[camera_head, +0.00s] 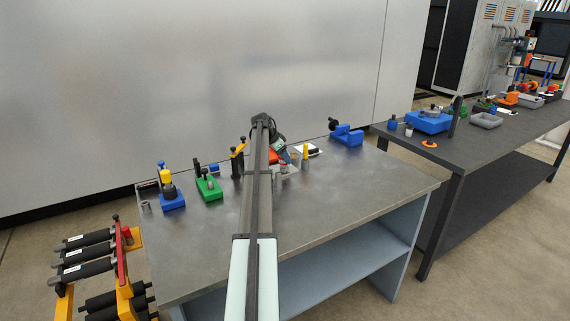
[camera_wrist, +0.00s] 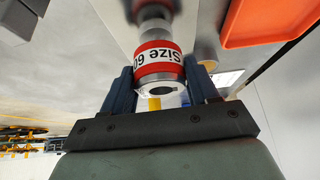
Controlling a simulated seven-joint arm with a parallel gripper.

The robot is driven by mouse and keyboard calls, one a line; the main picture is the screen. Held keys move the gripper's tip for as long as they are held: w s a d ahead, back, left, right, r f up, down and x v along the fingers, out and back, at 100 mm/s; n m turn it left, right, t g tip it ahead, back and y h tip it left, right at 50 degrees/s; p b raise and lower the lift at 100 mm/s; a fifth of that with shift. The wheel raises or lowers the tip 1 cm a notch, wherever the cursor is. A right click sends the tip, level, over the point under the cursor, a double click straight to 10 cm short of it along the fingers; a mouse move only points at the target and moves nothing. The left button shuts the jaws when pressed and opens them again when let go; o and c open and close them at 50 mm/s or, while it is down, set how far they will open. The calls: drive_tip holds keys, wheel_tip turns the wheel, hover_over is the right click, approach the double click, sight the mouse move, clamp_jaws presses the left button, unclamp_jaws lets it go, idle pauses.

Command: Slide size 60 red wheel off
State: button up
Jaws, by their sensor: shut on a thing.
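I cannot tell how much of the shaft is inside the wheel. In the head view my arm hides the wheel, and my gripper (camera_head: 281,147) shows only partly at the table's back edge.
An orange tray (camera_wrist: 264,20) lies at the upper right of the wrist view. On the grey table (camera_head: 345,195) stand a green fixture (camera_head: 209,188), a blue fixture (camera_head: 173,199) and another blue one (camera_head: 348,136). The table's right front is clear. A roller rack (camera_head: 88,245) stands at left.

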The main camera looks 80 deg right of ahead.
drive_tip(key=shift+r, duration=3.15)
